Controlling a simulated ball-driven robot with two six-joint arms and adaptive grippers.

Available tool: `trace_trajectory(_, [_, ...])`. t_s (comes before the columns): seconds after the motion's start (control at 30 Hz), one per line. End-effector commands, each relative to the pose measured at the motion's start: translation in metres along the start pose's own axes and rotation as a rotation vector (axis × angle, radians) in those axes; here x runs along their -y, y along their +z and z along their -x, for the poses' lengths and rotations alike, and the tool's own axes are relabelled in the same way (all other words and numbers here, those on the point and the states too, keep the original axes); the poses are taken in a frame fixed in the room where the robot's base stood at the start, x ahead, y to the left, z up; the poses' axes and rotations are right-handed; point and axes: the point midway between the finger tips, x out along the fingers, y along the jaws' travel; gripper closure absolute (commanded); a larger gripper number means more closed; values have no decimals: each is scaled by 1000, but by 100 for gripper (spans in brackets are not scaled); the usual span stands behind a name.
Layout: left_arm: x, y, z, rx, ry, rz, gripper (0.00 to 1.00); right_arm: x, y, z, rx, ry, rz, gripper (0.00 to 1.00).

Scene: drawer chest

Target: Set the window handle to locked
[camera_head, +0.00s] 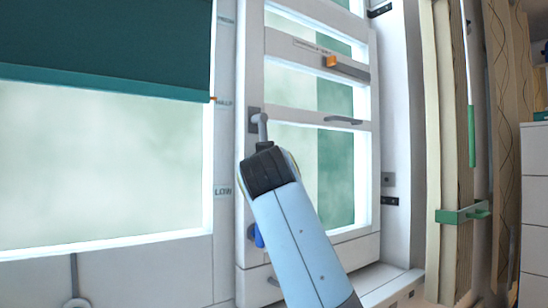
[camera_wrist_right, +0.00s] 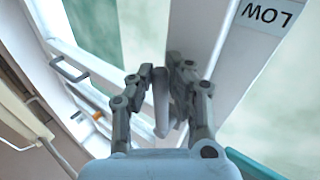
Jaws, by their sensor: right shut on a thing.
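The grey window handle (camera_head: 262,126) sits on a dark plate on the left stile of the white window sash (camera_head: 278,76). Its lever points down from the plate in the head view. My right gripper (camera_head: 264,148) is at the lever's lower end and is shut on it. In the right wrist view the lever (camera_wrist_right: 161,101) stands between the two fingers of the gripper (camera_wrist_right: 166,90). The fingers hide part of the lever in the head view. My left gripper is in neither view.
A teal blind (camera_head: 105,45) hangs at left, beside a strip with a LOW label (camera_head: 222,191). A blue-gripped fitting (camera_head: 258,236) is lower on the sash. An orange-ended bar (camera_head: 345,67) and grey pull (camera_head: 342,120) are right. Beige curtains (camera_head: 447,110) hang farther right.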

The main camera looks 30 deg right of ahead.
Motion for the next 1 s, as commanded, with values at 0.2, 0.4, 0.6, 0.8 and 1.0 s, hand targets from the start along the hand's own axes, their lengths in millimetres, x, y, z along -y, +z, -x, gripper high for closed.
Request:
trace_trajectory(0.2, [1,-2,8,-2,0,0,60,8,-2,5,54,0,-80,100])
trace_trajectory(0.4, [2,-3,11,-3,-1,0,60,11,-2,7,76,0,-114,100])
trace_trajectory(0.6, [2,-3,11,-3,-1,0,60,12,-2,8,83,0,-124,100])
trace_trajectory(0.8, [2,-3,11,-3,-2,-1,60,12,-1,8,83,-1,-124,100])
trace_trajectory(1.0, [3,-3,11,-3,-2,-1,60,12,-1,8,83,-1,-123,73])
